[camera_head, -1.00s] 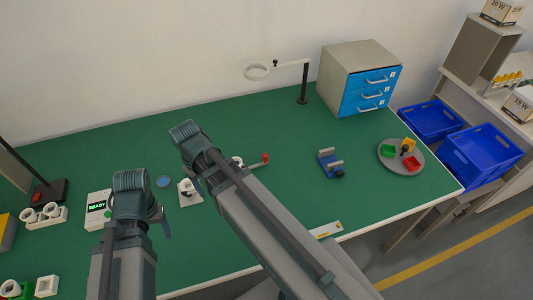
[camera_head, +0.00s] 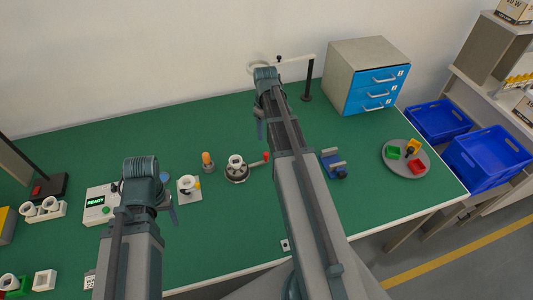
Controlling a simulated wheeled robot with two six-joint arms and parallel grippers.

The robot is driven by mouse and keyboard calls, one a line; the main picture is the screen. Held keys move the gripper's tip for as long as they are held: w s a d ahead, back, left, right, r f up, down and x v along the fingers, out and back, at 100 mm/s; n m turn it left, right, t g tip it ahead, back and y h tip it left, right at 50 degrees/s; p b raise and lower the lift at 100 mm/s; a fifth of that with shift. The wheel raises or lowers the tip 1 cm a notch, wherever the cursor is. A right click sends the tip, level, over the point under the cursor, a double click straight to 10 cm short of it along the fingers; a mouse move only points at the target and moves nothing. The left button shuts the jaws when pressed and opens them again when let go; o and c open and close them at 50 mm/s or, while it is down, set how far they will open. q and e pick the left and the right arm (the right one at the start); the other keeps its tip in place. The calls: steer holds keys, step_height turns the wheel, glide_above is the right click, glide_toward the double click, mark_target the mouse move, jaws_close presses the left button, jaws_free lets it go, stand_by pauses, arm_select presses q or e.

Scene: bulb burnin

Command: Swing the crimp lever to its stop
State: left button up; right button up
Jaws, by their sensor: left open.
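The crimp lever ends in a red knob (camera_head: 266,157) and points right from a round crimp station (camera_head: 237,170) with a white ring on top. My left gripper (camera_head: 170,205) is mostly hidden behind its own wrist at the left; it is open, over the table left of the station and apart from the lever. My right gripper (camera_head: 260,125) shows only in part below its wrist, above and behind the knob. Whether its jaws are open is hidden. Neither gripper is seen touching the lever.
An orange-topped piece (camera_head: 207,161) stands just left of the station. A white holder (camera_head: 189,190) and a box reading READY (camera_head: 99,203) are further left. A blue-grey fixture (camera_head: 333,164) and a round tray (camera_head: 387,167) are right. A drawer cabinet (camera_head: 343,65) stands behind.

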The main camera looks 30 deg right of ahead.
mark_target(266, 153)
arm_select(q)
step_height(266, 153, down, 13)
steer(key=b, duration=1.3)
steer(key=shift+f, duration=0.2)
arm_select(e)
step_height(266, 153, down, 13)
steer(key=shift+f, duration=0.2)
arm_select(q)
steer(key=shift+r, duration=0.1)
arm_select(e)
steer(key=shift+c, duration=0.2)
jaws_close()
